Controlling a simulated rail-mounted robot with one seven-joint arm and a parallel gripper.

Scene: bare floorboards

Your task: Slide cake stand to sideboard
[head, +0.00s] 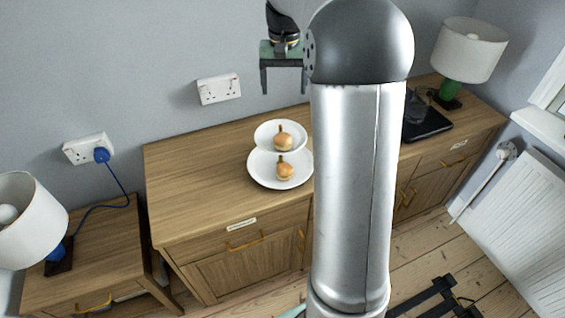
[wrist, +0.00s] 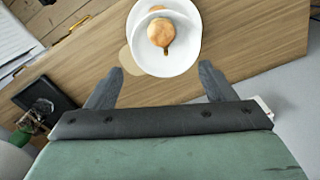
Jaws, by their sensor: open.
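The cake stand (head: 262,180) is white with two round tiers and stands on the wooden sideboard (head: 190,170), left of my arm in the head view. A small round bun-like item sits on the upper tier (head: 268,131) and another on the lower tier. My gripper (head: 283,90) is open and empty, raised above and behind the stand near the wall. My arm hides part of the sideboard in the head view.
A white lamp with a green base (head: 447,92) and a black tray (head: 428,125) holding a glass stand at the sideboard's right end. A lower cabinet (head: 95,255) with another lamp (head: 30,220) is at left. The sideboard's left top is clear.

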